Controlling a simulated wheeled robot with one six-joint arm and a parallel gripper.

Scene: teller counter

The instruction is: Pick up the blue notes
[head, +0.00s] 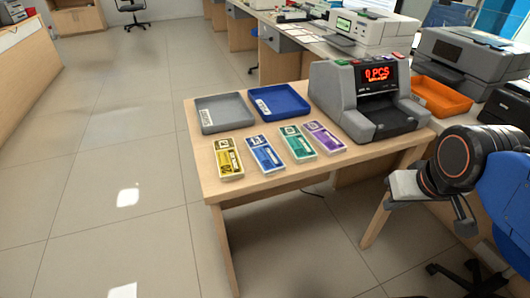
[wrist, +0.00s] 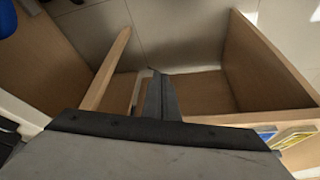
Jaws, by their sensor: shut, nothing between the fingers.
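The blue notes (head: 264,154) lie as a banded bundle on the wooden table, between the yellow notes (head: 229,158) and the green notes (head: 297,142). The purple notes (head: 326,138) end the row on the right. In the wrist view, an edge of the blue notes (wrist: 266,133) and the yellow notes (wrist: 294,138) show at the lower right. My gripper (wrist: 154,80) is shut and empty in the wrist view, away from the bundles. In the head view my arm is at the right edge and its fingertips cannot be made out.
A grey tray (head: 224,125) and a blue tray (head: 295,113) sit behind the notes. A grey counting machine (head: 373,123) with a red display stands right of them. An orange tray (head: 440,110) and a printer (head: 470,60) are further right. The table's front strip (head: 290,172) is clear.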

